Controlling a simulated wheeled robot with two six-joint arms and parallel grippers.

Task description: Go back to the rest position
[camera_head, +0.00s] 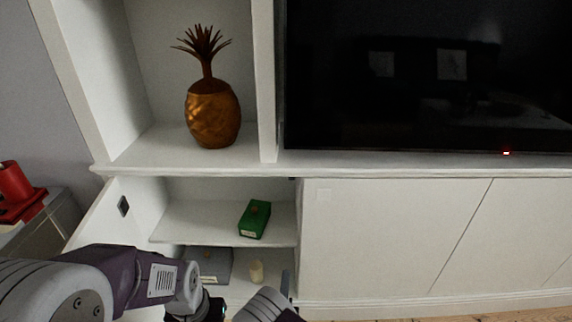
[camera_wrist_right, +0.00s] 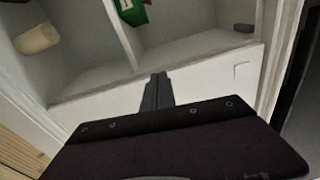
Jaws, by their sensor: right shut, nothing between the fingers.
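My right gripper (camera_head: 286,283) is shut and empty at the bottom centre of the head view, in front of the open lower cabinet. In the right wrist view its fingers (camera_wrist_right: 155,92) are together, with nothing between them. My left arm comes in from the left in the head view, with its purple link across the cabinet's lower left. The green box (camera_head: 255,219) lies on the cabinet's middle shelf. It shows partly in the right wrist view (camera_wrist_right: 132,12). A cream candle-like cylinder (camera_head: 257,271) stands in the lower compartment.
The cabinet door (camera_head: 97,213) stands open at the left. A grey flat object (camera_head: 209,265) is in the lower compartment, partly behind my arm. A gold pineapple ornament (camera_head: 212,110) stands above, beside a dark television (camera_head: 420,75). A red object (camera_head: 15,185) is at far left.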

